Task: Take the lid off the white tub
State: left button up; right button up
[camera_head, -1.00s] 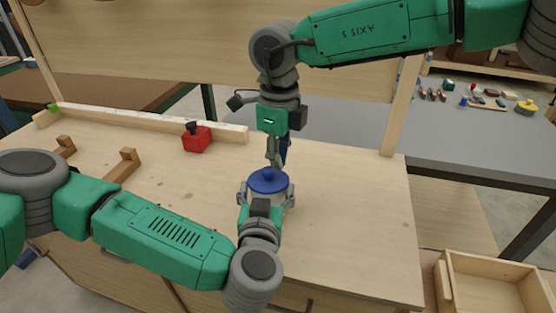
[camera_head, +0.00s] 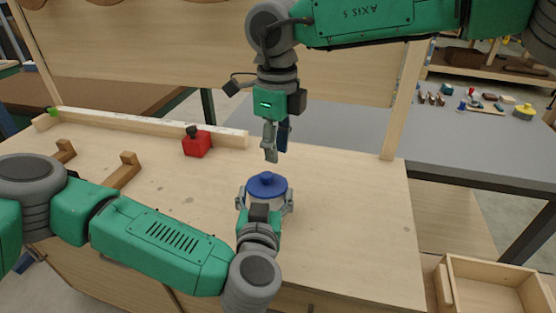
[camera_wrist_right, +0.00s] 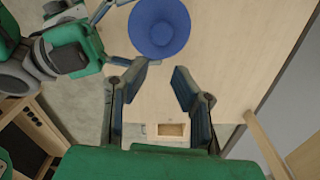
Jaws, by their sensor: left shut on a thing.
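The white tub (camera_head: 279,203) stands on the wooden workbench with its blue knobbed lid (camera_head: 266,184) on top. My left gripper (camera_head: 265,200) is shut around the tub, one finger on each side below the lid. My right gripper (camera_head: 276,152) points down above and slightly behind the lid, apart from it. In the right wrist view its fingers (camera_wrist_right: 157,73) are spread with nothing between them. Most of the tub's wall is hidden by the left gripper and lid.
A red box with a dark knob (camera_head: 196,142) stands at the back left. Wooden brackets (camera_head: 124,170) sit farther left. The bench (camera_head: 350,230) is clear right of the tub. An open wooden tray (camera_head: 495,285) lies at lower right, and small items lie on a grey table behind.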

pick_arm(q)
jog(key=shift+a, duration=0.25)
jog(key=shift+d, duration=0.25)
pick_arm(e)
notch_tip(320, 180, up, 8)
jog(key=shift+w+r, duration=0.1)
pick_arm(q)
jog(key=o, duration=1.6)
jog(key=shift+o, duration=0.8)
pick_arm(e)
jog(key=shift+a, duration=0.15)
pick_arm(q)
jog(key=shift+s, duration=0.1)
